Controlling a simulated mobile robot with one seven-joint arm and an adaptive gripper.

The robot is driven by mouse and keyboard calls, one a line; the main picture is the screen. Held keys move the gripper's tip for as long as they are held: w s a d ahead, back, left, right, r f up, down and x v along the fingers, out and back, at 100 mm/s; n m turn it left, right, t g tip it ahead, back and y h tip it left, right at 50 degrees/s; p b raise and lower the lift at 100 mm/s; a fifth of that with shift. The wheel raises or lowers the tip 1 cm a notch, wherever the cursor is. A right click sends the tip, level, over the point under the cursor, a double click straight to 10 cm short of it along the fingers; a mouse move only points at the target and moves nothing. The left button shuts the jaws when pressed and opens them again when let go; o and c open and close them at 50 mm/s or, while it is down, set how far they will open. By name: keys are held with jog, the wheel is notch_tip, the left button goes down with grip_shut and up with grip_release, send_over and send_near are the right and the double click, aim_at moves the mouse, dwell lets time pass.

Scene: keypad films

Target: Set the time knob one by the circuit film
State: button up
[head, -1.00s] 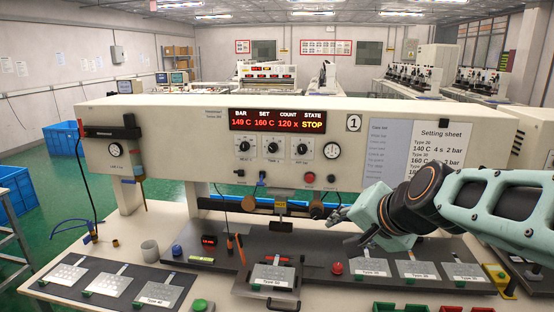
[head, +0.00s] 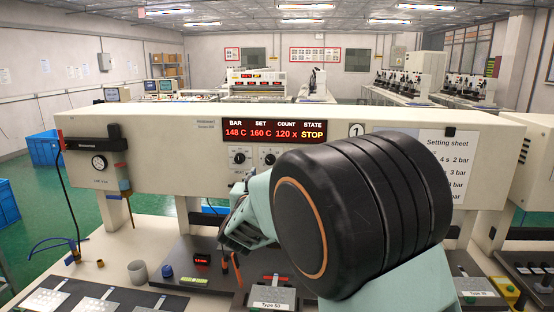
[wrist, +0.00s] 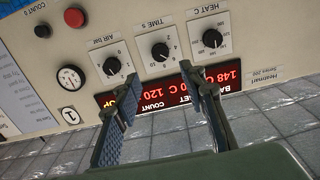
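The time knob (wrist: 160,51) is the middle black dial, labelled TIME s, in the upside-down wrist view; it also shows in the head view (head: 268,157). Its exact setting is too small to read. My gripper (wrist: 160,72) is open and empty, its two fingers apart below the time knob in the picture, not around it. A plate labelled Type 50 (head: 271,296) sits in the middle of the bench; I cannot make out a film's pattern there. The setting sheet (head: 462,150) is partly hidden by my arm.
The heat knob (wrist: 212,38) and air knob (wrist: 112,66) flank the time knob. The display (head: 275,131) reads 148 C, 160 C, 120 x, STOP. A red button (wrist: 74,17) and gauge (wrist: 71,78) are on the panel. More plates (head: 42,301) lie at left.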

aim_at(269, 160)
jog(key=w+p, duration=0.2)
jog(key=w, duration=0.8)
jog(key=shift+w+d+p, duration=0.15)
jog(key=shift+w+p, duration=0.1)
jog(key=shift+p, duration=0.15)
jog(key=shift+r, duration=0.1)
grip_shut()
